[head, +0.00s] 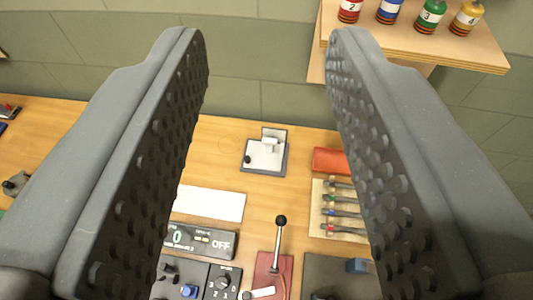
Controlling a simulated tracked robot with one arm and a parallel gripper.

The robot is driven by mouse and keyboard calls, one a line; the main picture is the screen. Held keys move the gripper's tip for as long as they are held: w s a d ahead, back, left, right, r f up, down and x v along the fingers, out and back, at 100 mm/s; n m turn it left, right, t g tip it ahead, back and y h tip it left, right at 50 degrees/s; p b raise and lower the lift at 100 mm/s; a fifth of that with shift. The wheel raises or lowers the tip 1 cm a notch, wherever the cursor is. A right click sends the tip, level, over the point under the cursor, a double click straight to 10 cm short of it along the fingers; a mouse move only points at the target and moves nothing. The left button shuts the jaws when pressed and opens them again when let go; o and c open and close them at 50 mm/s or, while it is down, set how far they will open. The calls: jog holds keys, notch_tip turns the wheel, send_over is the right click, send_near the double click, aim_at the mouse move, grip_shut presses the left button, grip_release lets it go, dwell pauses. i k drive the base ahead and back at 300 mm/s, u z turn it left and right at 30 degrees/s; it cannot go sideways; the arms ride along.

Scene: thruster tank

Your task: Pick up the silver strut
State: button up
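My gripper (266,45) is wide open, with its two dark, studded grey fingers at the left and right of the view and nothing between them. I cannot pick out a silver strut with certainty. A small grey-and-white fixture (263,163) stands on the wooden table beyond the fingers, near the table's back edge. It has a black knob and a small pale block in front of an upright plate. The fingers hide parts of the table on both sides.
A lever with a black ball (281,220) rises from a red base. A control box marked OFF (220,244), a white sheet (210,203), a red block (330,160) and a rack of tools (340,232) surround it. Numbered bottles (429,16) stand on a shelf (485,56) at upper right.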

aim_at(268, 151)
jog(key=z, duration=0.75)
jog(key=k, duration=1.55)
jog(key=u, duration=0.45)
jog(key=i, duration=1.65)
